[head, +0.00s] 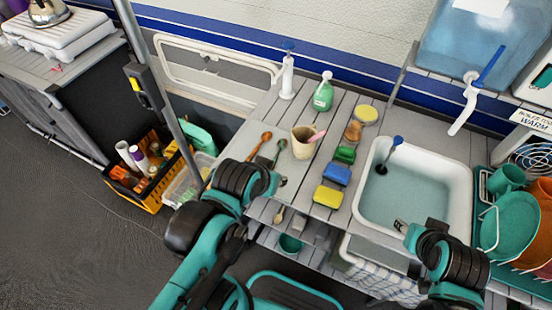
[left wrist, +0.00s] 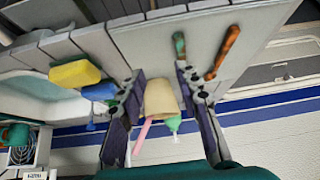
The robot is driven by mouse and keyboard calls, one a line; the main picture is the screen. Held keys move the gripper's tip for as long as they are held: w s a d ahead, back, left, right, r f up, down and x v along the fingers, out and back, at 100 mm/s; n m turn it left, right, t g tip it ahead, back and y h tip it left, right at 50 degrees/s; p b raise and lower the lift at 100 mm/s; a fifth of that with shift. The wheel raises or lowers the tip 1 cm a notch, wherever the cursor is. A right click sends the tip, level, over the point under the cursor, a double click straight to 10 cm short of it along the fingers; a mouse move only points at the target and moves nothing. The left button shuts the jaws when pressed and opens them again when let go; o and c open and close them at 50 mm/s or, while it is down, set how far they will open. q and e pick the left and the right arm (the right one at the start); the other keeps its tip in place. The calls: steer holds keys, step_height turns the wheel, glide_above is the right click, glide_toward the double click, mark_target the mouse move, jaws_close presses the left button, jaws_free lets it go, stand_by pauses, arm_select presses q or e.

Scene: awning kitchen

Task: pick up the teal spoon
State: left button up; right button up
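In the head view my left wrist is at the counter's front left edge, short of the spoon.
A green bottle (head: 323,93) and a white dispenser (head: 287,77) stand behind the cup. Blue (head: 337,174) and yellow (head: 328,196) sponges lie to its right. The sink (head: 459,187) and a dish rack with teal dishes are further right. A yellow-black crate (head: 150,197) is on the floor.

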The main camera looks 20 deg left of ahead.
arm_select(q)
steer(key=w+a+r+g+p, duration=0.1)
steer(key=w+r+g+p, duration=0.2)
steer(key=w+r+p, duration=0.25)
steer(key=g+p, duration=0.4)
steer(key=p, duration=0.3)
glide_toward(275, 158)
steer(key=shift+d+f+n, duration=0.25)
steer(key=shift+n, duration=0.15)
steer(key=f+b, duration=0.2)
steer(key=f, duration=0.2)
steer(key=f+b, duration=0.1)
steer(key=f, duration=0.2)
steer(key=shift+w+a+f+b, duration=0.15)
steer(key=shift+a+f+b, duration=0.05)
steer(key=shift+f+b, duration=0.2)
arm_select(e)
step_height(275, 158, up, 9)
arm_select(q)
steer(key=shift+r, duration=0.1)
jaws_close()
